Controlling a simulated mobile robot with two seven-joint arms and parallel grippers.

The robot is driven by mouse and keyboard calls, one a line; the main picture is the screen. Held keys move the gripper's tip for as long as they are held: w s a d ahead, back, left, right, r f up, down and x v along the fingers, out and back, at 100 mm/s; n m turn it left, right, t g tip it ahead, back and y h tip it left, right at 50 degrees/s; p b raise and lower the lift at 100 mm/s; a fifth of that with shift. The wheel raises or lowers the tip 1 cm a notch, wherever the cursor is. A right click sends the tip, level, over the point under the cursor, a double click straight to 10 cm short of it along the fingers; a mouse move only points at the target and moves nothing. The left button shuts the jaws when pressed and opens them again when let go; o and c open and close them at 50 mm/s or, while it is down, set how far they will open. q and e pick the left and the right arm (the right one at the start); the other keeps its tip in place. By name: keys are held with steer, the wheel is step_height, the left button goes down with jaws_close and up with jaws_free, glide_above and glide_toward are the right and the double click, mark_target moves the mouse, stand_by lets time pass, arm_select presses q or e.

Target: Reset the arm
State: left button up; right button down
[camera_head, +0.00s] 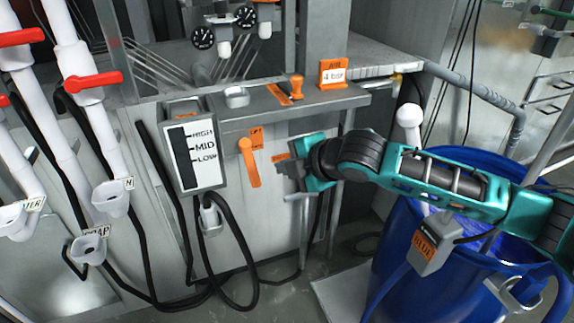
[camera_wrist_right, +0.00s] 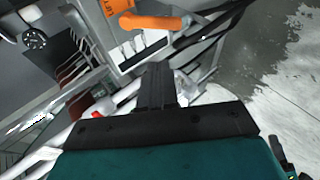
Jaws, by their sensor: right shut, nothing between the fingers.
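My right arm comes in from the right in the head view, teal and black, and reaches across in front of the grey machine. My right gripper (camera_head: 284,168) is beside the orange lever (camera_head: 249,162) on the machine's front, a little to its right, and looks apart from it. In the right wrist view the gripper's fingers (camera_wrist_right: 158,85) are together with nothing between them. The orange handle (camera_wrist_right: 152,22) shows above the fingers there, with a gap between. My left gripper is not in view.
A level gauge (camera_head: 192,157) marked HIGH, MID, LOW is left of the lever. A blue barrel (camera_head: 398,262) stands below my right arm. White pipes with red valve handles (camera_head: 92,81) are at left. Black hoses (camera_head: 238,299) hang and lie at the machine's foot.

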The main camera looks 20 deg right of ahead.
stand_by(0.3)
steer(key=s+a+f+m+y, duration=0.2)
steer(key=s+a+f+m, duration=0.5)
steer(key=f, duration=0.3)
steer(key=s+d+f+m+h, duration=0.2)
steer(key=s+d+f+m, duration=0.1)
steer(key=s+f+m, duration=0.2)
steer(key=s+d+f+m+h, duration=0.2)
steer(key=s+d+f+m, duration=0.2)
steer(key=s+f+m, duration=0.2)
steer(key=s+f, duration=0.2)
steer(key=s, duration=0.2)
steer(key=shift+f+t, duration=0.3)
steer(key=shift+f, duration=0.1)
